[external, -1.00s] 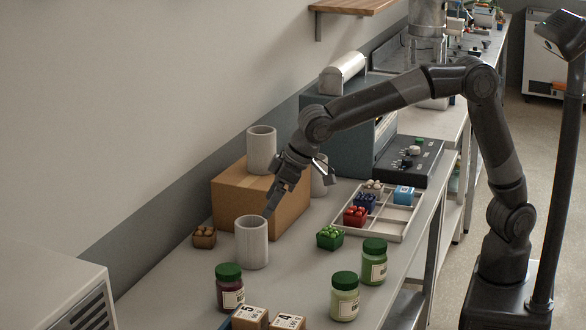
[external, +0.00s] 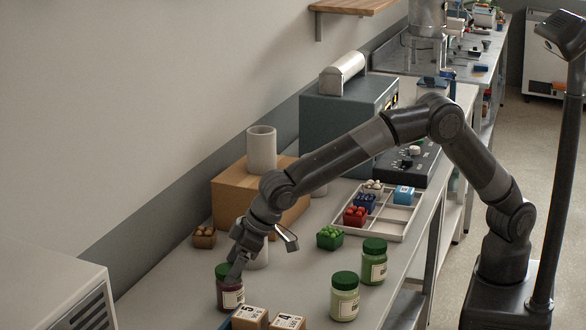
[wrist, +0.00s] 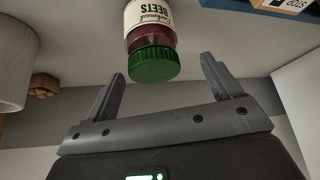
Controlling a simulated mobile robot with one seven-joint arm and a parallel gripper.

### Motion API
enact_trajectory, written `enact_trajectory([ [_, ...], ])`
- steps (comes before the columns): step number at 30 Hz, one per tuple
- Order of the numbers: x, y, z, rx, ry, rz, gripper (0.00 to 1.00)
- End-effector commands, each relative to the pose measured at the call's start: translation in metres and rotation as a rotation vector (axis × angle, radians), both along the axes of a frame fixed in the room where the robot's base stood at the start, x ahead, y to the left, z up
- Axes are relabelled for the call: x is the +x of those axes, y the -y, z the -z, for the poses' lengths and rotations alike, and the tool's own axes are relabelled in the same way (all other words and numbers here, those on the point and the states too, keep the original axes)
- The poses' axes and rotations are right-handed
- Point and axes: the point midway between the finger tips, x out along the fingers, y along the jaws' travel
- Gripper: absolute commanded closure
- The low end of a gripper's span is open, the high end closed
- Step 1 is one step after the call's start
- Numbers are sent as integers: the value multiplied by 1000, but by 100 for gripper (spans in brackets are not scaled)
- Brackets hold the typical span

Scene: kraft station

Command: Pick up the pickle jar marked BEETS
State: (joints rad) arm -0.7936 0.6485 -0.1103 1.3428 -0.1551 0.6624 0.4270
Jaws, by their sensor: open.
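The BEETS jar (external: 231,297) has dark red contents, a green lid and a pale label. It stands upright on the bench at the lower left in the external view. In the wrist view the jar (wrist: 151,42) shows its label reading BEETS, with its green lid toward my gripper. My gripper (external: 236,270) is at the jar's upper part in the external view and partly covers it. In the wrist view my gripper (wrist: 160,80) is open, with one finger on each side of the lid and the lid a little beyond the fingertips. I cannot tell whether a finger touches the jar.
Two green-lidded jars, one (external: 345,297) nearer and one (external: 374,262) farther, stand to the right. Small labelled boxes (external: 250,318) sit close in front of the BEETS jar. A divided tray (external: 385,227) lies farther back.

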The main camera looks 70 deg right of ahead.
Motion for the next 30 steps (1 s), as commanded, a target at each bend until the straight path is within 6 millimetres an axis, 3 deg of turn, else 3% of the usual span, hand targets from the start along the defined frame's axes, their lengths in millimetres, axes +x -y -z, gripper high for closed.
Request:
enact_trajectory([
  [9, 23, -3, 37, 0, -1, 1, 17],
  [17, 25, -4, 39, 1, 1, 1, 18],
  [30, 25, -3, 39, 0, 0, 1, 54],
])
